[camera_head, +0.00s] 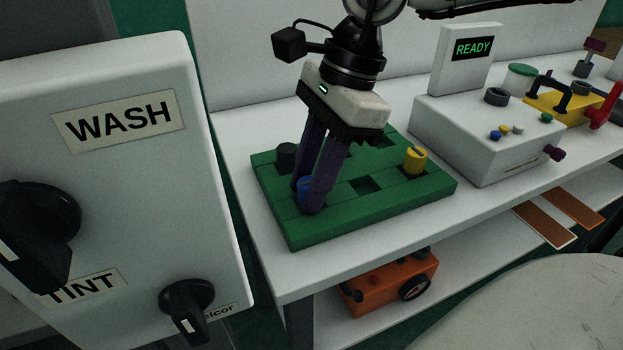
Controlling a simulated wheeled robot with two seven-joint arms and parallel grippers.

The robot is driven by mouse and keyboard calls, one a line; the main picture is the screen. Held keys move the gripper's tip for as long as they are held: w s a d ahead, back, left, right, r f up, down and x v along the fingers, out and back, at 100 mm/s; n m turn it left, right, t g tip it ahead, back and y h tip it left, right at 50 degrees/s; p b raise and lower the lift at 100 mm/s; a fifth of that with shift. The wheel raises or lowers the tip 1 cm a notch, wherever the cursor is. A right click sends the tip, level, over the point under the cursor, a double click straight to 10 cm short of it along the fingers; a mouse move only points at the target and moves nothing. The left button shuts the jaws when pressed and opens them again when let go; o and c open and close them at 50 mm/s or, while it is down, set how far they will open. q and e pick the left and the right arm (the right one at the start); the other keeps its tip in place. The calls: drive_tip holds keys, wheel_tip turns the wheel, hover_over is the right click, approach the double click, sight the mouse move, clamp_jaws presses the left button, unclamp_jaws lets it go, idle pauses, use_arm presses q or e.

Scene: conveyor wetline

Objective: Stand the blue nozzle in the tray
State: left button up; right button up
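The green tray (418,203) lies on the white bench, with square sockets in its top. The blue nozzle (304,188) is at the tray's front left, upright as far as it shows, its lower end at a socket. My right gripper (306,193) reaches down from above. Its two dark purple fingers are on either side of the blue nozzle, close against it, and hide part of it. Whether the nozzle is fully seated is hidden. A black nozzle (287,156) stands at the tray's back left and a yellow one (415,159) at its right. My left gripper is out of view.
A white panel marked WASH and TINT (150,190) with black knobs stands close on the left. A white machine with a READY display (475,130) is right of the tray. An orange device (385,285) sits on the lower shelf. Bench in front of the tray is clear.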

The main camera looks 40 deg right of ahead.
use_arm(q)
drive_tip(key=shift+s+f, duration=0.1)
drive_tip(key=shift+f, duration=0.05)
use_arm(e)
drive_tip(key=shift+o, duration=0.7)
drive_tip(key=shift+s+f, duration=0.35)
drive_tip(key=shift+f, duration=0.2)
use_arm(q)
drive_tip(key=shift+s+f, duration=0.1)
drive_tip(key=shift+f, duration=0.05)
use_arm(e)
drive_tip(key=shift+o, duration=0.6)
drive_tip(key=shift+r, duration=0.1)
drive_tip(key=shift+r+p, duration=0.5)
drive_tip(key=shift+r, duration=0.25)
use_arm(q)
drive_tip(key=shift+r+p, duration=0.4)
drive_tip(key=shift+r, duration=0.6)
use_arm(e)
drive_tip(key=shift+w+r, duration=0.25)
drive_tip(key=shift+r, duration=0.65)
drive_tip(key=shift+o, duration=0.4)
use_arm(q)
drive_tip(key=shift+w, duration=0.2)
use_arm(e)
drive_tip(key=o, duration=0.5)
